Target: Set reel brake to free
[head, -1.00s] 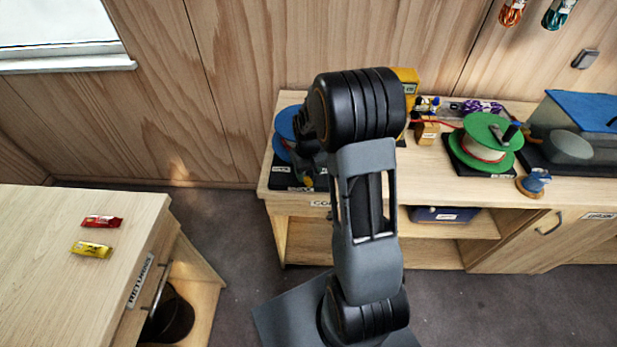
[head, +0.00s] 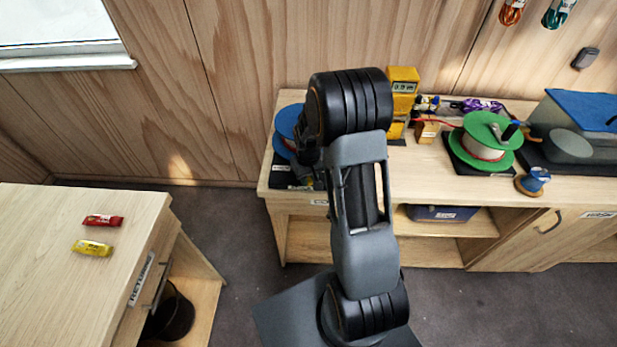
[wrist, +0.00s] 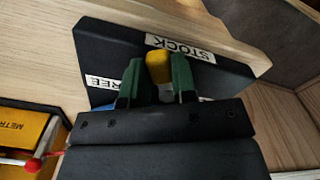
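In the wrist view, the brake's yellow lever tip (wrist: 158,66) sits between the two green-padded fingers of my gripper (wrist: 158,82), with no clear gap on either side. It stands over a dark base (wrist: 110,45) with a STOCK label and a partly covered label (wrist: 101,82) reading "REE", left of the fingers. A sliver of blue reel (wrist: 106,106) shows beside the left finger. In the head view, the blue reel (head: 286,122) is at the left end of the bench, partly behind my arm. My gripper is mostly hidden there.
A yellow meter (head: 402,84) stands right of my arm and shows in the wrist view (wrist: 22,130) near a red-tipped probe (wrist: 33,164). Wrappers lie on the left table (head: 40,240).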

